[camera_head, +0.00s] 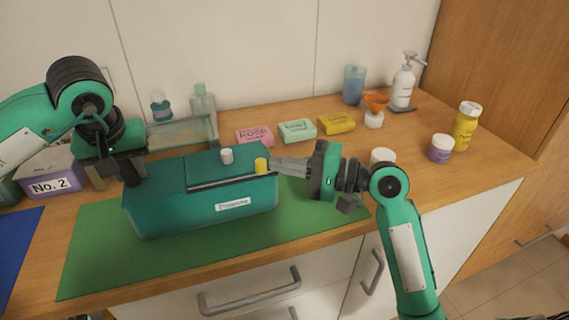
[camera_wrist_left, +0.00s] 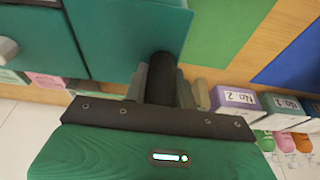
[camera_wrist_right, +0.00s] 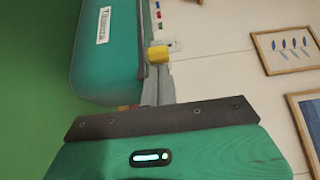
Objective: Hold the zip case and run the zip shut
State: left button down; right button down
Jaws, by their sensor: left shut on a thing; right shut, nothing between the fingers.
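The teal zip case (camera_head: 195,207) sits on the green mat (camera_head: 90,262), its white label facing front. A dark zip track (camera_head: 225,182) runs along its top, with a yellow zip pull (camera_head: 262,166) at the right end. My left gripper (camera_head: 133,178) is shut on the dark grip (camera_wrist_left: 163,75) at the case's left end. My right gripper (camera_head: 273,164) is shut and empty, its fingertips right beside the yellow pull. The right wrist view shows the pull (camera_wrist_right: 157,55) at the fingertips; I cannot tell whether they touch. A white knob (camera_head: 226,156) stands on the case top.
Pink (camera_head: 254,136), mint (camera_head: 297,131) and yellow soap boxes lie behind the case. A white pump bottle (camera_head: 403,85), an orange funnel and several jars stand at the right. The No. 2 box (camera_head: 50,184) is at the left. The mat in front of the case is clear.

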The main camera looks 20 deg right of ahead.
jog(key=shift+a, duration=0.1)
jog(key=a, duration=0.7)
jog(key=shift+a, duration=0.4)
jog(key=shift+d, duration=0.1)
